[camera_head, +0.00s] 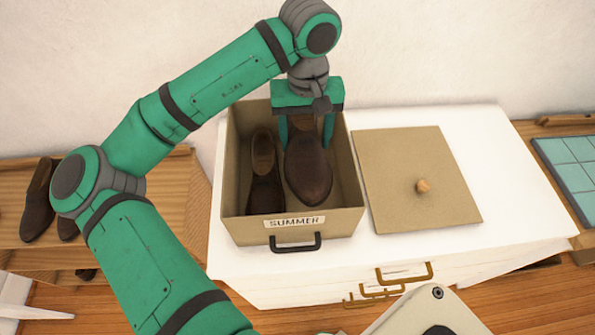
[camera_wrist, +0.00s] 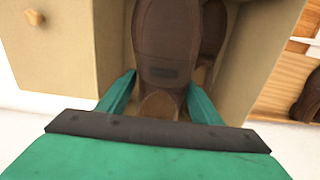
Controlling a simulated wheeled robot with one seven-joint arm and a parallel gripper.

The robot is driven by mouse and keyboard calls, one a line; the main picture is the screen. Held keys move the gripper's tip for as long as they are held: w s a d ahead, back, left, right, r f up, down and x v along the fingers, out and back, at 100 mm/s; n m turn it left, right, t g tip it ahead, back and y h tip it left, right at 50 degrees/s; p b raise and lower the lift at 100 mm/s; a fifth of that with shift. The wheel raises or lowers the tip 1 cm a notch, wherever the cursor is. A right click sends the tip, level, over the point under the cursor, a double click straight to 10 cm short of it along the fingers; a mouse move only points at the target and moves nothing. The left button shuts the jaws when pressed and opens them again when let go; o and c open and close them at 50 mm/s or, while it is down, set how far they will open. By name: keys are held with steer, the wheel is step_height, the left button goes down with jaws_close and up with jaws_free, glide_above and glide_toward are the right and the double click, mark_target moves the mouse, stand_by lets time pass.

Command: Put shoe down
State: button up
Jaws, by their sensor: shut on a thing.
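A brown leather shoe (camera_head: 309,168) is in my gripper (camera_head: 307,124), toe toward the front. My gripper points down into a beige box (camera_head: 356,205) labelled SUMMER, with its fingers on either side of the shoe's heel end. In the wrist view the two green fingers (camera_wrist: 160,98) flank the shoe (camera_wrist: 168,40). A second brown shoe (camera_head: 264,178) lies in the left part of the box, beside the held one. I cannot tell whether the held shoe touches the box floor.
The box stands on a white drawer cabinet (camera_head: 430,256). Its lid (camera_head: 400,165) with a wooden knob lies flat to the right. More brown shoes (camera_head: 40,203) are on a wooden rack at the left. A teal-tiled tray (camera_head: 568,165) is at the far right.

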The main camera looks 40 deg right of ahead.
steer(key=f, duration=1)
steer(key=shift+s+a, duration=0.1)
steer(key=shift+s, duration=0.2)
steer(key=shift+w+f, duration=0.1)
steer(key=shift+f, duration=2.05)
steer(key=shift+f, duration=0.1)
steer(key=o, duration=1)
step_height(320, 180, up, 12)
steer(key=shift+r, duration=0.15)
